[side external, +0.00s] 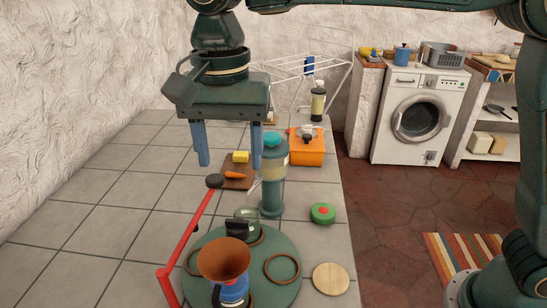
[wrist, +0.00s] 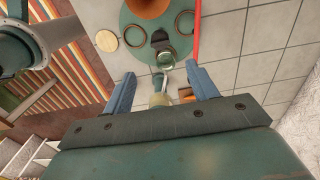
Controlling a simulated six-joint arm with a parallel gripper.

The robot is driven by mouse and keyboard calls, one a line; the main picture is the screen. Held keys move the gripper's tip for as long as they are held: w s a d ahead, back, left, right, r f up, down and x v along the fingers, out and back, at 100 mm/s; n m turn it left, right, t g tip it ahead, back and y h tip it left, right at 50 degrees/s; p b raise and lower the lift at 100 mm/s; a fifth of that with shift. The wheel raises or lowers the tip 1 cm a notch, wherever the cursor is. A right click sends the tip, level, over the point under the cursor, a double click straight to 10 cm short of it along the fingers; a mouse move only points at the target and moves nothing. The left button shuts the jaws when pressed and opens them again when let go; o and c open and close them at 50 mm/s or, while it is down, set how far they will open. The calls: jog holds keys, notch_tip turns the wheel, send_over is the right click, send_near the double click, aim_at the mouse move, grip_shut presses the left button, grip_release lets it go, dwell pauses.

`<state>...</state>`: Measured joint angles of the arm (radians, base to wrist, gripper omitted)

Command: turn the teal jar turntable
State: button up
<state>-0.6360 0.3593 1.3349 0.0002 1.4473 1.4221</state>
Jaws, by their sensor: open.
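The teal turntable (side external: 286,244) is a flat round disc at the bottom of the side view, cut off by the lower edge. It carries brown rings (side external: 282,268), a blue item with a copper funnel (side external: 224,260) and a clear jar with a black part (side external: 238,227). It also shows at the top of the wrist view (wrist: 146,57), partly cut off. My gripper (side external: 230,164) is open and empty, its blue fingers pointing down, above the counter and apart from the turntable. Both fingers show in the wrist view (wrist: 161,76).
A red bar (side external: 191,232) with a dark knob runs along the turntable's left. A teal canister (side external: 271,190) stands close to my gripper's right finger. A green-and-red round item (side external: 323,212) and a wooden disc (side external: 331,278) lie on the right. The left counter is clear.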

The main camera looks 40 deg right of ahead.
aim_at(237, 220)
notch_tip(237, 220, down, 13)
jog(key=shift+f, duration=0.1)
dwell(0.6)
grip_shut()
